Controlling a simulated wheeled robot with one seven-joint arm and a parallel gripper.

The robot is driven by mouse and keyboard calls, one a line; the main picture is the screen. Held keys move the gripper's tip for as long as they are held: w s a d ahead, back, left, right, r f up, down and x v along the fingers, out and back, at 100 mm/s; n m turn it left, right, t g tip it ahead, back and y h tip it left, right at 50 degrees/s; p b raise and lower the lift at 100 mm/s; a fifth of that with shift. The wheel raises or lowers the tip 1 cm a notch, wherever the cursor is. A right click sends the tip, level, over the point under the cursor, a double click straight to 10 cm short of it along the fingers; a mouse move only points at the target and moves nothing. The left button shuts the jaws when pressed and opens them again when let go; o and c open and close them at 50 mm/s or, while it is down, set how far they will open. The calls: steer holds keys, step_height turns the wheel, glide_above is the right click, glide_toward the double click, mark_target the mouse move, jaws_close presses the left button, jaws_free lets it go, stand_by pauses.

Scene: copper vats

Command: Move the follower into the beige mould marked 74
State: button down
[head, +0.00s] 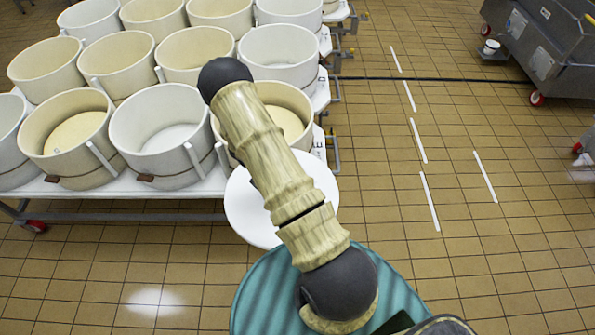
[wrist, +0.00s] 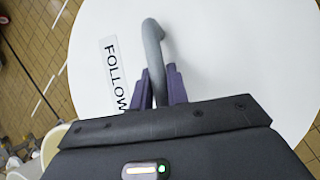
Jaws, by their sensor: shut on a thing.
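The follower (head: 322,183) is a white round disc. In the head view it is below the front right corner of the mould table in the picture, partly covered by my arm. In the wrist view the follower (wrist: 235,50) has a grey bent handle and a label reading "FOLLOW", the rest hidden. My gripper (wrist: 159,74) has its purple fingers shut around the handle. Beige moulds stand in rows, among them one at the front left (head: 65,150) and one at the front right (head: 292,112), partly hidden by my arm. I cannot read 74 on any mould.
A white mould (head: 165,140) stands between the two front beige moulds, with more beige and white moulds behind. The white table (head: 110,190) has wheels and fittings along its right edge.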

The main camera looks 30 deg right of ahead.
mark_target(258, 210)
steer(key=a+f+m, duration=0.1)
steer(key=a+f, duration=0.1)
steer(key=a, duration=0.1)
steer(key=a+f+m+g+y+b, duration=0.1)
steer(key=a+f, duration=0.2)
steer(key=a+f+m+y, duration=0.1)
steer(key=a+f, duration=0.2)
steer(key=shift+w+f+m+b, duration=0.2)
steer(key=shift+w+m+b, duration=0.1)
steer(key=shift+w+b, duration=0.05)
step_height(258, 210, down, 10)
steer(key=a+b, duration=0.1)
steer(key=b, duration=0.7)
steer(key=shift+a+r+m, duration=0.2)
steer(key=shift+a+m, duration=0.2)
steer(key=shift+w, duration=0.1)
